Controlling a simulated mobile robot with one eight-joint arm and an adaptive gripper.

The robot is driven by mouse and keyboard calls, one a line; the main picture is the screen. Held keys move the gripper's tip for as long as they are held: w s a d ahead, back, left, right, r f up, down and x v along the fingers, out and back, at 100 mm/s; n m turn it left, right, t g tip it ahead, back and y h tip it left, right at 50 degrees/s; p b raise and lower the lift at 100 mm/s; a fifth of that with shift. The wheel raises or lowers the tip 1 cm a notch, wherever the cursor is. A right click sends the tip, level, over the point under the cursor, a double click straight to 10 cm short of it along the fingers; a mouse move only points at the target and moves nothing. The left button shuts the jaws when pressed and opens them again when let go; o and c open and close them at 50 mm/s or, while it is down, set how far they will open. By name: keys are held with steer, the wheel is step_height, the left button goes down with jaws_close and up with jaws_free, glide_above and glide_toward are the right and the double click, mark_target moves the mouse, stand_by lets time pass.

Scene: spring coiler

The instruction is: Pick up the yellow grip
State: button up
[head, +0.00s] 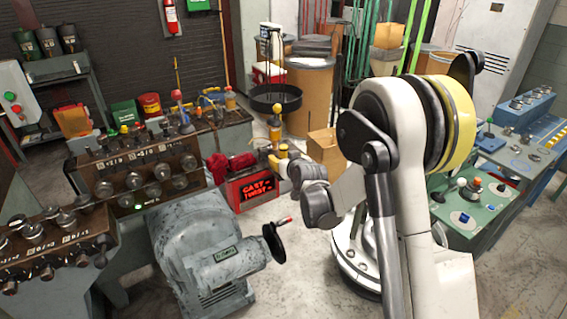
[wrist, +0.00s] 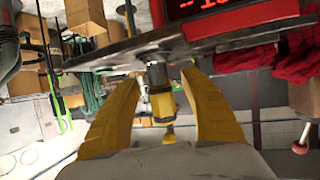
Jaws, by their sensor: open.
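The yellow grip (wrist: 162,103) is a short yellow handle on a metal shaft that comes out of a grey plate (wrist: 120,50) in the wrist view. My gripper (wrist: 162,108) is open, with one yellow finger on each side of the grip and a visible gap on both sides.
A red lettered display (head: 252,190) and a red cloth (head: 230,164) lie close to my gripper. A grey machine with a crank (head: 274,242) stands in front. A black round pan (head: 275,98) and a cardboard box (head: 325,150) are behind. Open floor lies in front of my base.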

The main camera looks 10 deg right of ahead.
steer(key=shift+s+r, duration=0.1)
jaws_close()
